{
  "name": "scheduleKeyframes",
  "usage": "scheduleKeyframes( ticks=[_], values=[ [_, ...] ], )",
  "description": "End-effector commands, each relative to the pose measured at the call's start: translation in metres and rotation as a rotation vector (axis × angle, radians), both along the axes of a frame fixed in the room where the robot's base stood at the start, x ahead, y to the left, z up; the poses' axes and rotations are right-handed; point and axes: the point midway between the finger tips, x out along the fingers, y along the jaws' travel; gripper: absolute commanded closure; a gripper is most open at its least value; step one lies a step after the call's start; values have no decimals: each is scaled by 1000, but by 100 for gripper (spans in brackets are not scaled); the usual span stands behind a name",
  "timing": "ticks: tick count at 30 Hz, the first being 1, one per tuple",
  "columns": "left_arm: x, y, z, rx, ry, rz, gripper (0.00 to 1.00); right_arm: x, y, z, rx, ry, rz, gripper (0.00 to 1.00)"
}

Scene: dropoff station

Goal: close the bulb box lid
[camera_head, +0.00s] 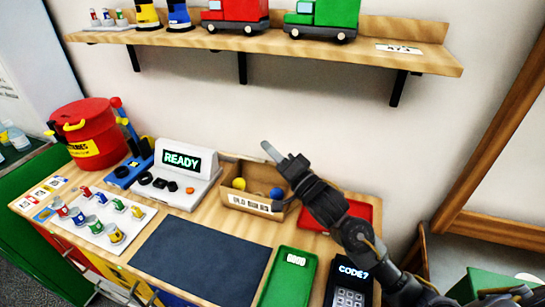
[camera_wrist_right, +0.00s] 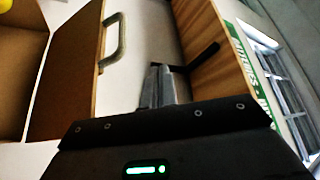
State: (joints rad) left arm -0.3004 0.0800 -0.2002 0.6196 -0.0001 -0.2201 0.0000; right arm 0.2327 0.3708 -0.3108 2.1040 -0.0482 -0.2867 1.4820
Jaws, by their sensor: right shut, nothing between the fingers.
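The bulb box (camera_head: 252,203) is an open brown box with a label on its front, standing on the worktop. A yellow bulb (camera_head: 239,184) and a blue bulb (camera_head: 277,194) show inside. In the wrist view, the lid (camera_wrist_right: 68,75) is a brown panel with a metal handle (camera_wrist_right: 112,42), standing open beside the box interior (camera_wrist_right: 18,75). My right gripper (camera_head: 268,150) is shut and empty above the box's back right side; its fingers (camera_wrist_right: 160,86) are apart from the handle. My right forearm hides the box's right end. My left gripper is out of view.
A red tray (camera_head: 362,212) lies right of the box, partly behind my arm. A READY display (camera_head: 182,162) stands left. A dark mat (camera_head: 200,258), green tray (camera_head: 287,275) and keypad (camera_head: 349,285) lie in front. A shelf (camera_head: 270,43) with toy trucks hangs above.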

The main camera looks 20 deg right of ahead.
Motion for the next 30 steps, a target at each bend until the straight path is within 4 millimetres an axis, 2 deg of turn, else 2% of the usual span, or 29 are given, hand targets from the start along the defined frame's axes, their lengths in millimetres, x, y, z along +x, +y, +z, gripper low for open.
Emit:
scheduleKeyframes(
  ticks=[7,12,15,22,30],
  values=[
    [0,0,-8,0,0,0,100,-43,14,50,1,-5,3,100],
    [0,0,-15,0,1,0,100,-83,26,66,4,-1,4,100],
    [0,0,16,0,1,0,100,-98,31,83,4,11,4,100],
    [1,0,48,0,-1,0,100,-116,37,89,2,8,4,100],
    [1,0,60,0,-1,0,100,-125,39,88,0,3,1,100]
  ],
)
